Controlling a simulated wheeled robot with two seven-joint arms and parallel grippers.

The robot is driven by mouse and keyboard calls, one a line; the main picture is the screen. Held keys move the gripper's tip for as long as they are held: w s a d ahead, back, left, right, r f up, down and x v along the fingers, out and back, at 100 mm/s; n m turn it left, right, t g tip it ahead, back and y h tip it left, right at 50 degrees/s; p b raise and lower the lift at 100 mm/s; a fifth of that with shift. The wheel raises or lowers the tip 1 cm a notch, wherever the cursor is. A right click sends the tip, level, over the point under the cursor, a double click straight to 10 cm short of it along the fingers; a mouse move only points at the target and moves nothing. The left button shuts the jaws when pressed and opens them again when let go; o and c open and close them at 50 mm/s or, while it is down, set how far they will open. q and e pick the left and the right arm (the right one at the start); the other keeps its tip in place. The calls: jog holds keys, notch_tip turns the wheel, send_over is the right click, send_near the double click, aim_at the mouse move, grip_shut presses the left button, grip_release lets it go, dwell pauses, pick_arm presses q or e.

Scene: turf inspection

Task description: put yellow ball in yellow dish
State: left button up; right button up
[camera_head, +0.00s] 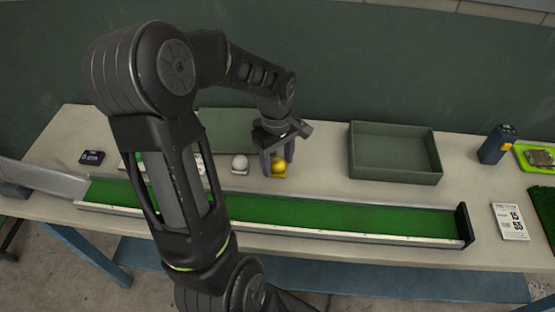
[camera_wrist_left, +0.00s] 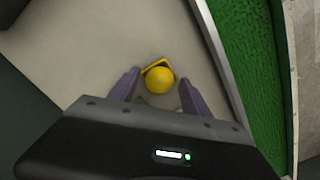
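The yellow ball (camera_head: 279,165) appears to rest on the small yellow dish (camera_head: 279,176) on the table, behind the green track. In the left wrist view the ball (camera_wrist_left: 159,80) overlaps the dish (camera_wrist_left: 152,67), whose corner and edges show beyond it. My left gripper (camera_head: 278,162) is over the ball, pointing down. In the left wrist view its fingers (camera_wrist_left: 159,78) are open, one on each side of the ball, with a gap visible on both sides. The ball hides much of the dish. My right gripper is not in view.
A white ball (camera_head: 239,161) on a pale dish stands left of the gripper. An empty green-grey tray (camera_head: 395,174) stands to the right. The long green track (camera_head: 330,214) with raised metal edges runs in front.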

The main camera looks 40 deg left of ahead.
aim_at(277, 160)
pick_arm(q)
notch_tip(277, 160, up, 12)
jog(key=shift+a+r, duration=0.15)
jog(key=shift+r, duration=0.05)
dwell(0.6)
dwell(0.5)
